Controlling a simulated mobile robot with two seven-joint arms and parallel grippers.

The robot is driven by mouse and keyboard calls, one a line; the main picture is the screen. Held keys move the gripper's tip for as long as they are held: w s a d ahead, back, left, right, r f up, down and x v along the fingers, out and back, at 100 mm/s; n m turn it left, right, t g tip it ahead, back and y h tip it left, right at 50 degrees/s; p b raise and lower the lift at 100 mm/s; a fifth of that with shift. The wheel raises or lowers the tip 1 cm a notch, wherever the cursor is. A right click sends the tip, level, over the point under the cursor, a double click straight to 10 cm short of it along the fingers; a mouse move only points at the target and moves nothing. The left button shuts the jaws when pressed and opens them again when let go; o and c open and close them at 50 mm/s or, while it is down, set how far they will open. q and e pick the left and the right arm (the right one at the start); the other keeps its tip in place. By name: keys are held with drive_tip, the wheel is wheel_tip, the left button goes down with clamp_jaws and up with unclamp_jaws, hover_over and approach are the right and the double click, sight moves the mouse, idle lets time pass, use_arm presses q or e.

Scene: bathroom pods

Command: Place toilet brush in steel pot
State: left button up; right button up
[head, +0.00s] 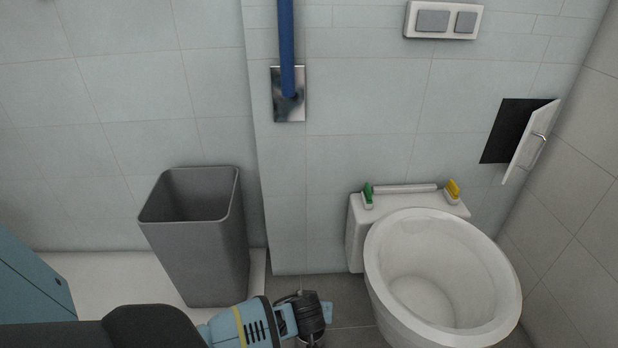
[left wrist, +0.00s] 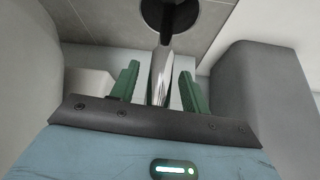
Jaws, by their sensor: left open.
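The toilet brush's shiny steel handle (left wrist: 161,78) stands between the two green fingers of my left gripper (left wrist: 159,77) in the left wrist view. The fingers are open, with a gap visible on each side of the handle. A round black part (left wrist: 168,14) sits at the handle's far end; I cannot tell whether it is the brush's lid or the pot's mouth. In the head view my left gripper (head: 312,310) is low at the bottom centre, left of the toilet, and hides most of the brush. The steel pot is not clearly seen. My right gripper is not in view.
The white toilet (head: 375,262) stands close on the right. A grey bin (head: 205,262) stands on the left on a white ledge (head: 110,285). A blue wall bar (head: 286,45) hangs above. A small wall hatch door (head: 530,142) is open at right.

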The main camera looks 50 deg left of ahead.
use_arm(q)
drive_tip(key=p+v, duration=0.4)
drive_tip(key=v, duration=0.6)
drive_tip(key=shift+p, duration=0.3)
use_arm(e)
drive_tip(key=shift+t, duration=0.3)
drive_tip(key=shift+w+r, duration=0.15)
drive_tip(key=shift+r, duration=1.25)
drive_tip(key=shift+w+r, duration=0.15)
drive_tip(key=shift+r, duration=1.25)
use_arm(q)
drive_tip(key=shift+s, duration=0.1)
drive_tip(key=s+d+f+m+h, duration=0.1)
drive_tip(key=s+d+f+m, duration=0.15)
drive_tip(key=s, duration=0.45)
drive_tip(key=s+d+f+m+h, duration=0.1)
drive_tip(key=s+d+f+h, duration=0.15)
drive_tip(key=s, duration=0.55)
drive_tip(key=s+d+f+m+h, duration=0.1)
drive_tip(key=s+d+f+m, duration=0.15)
drive_tip(key=s, duration=0.45)
drive_tip(key=s+d+r+m, duration=0.1)
drive_tip(key=s+r+m, duration=0.1)
drive_tip(key=s, duration=0.8)
drive_tip(key=s+d+r+m+h, duration=0.1)
drive_tip(key=s+r, duration=0.4)
drive_tip(key=s, duration=0.5)
drive_tip(key=shift+d+r+m, duration=0.15)
drive_tip(key=shift+r+m, duration=0.2)
drive_tip(key=shift+m, duration=0.15)
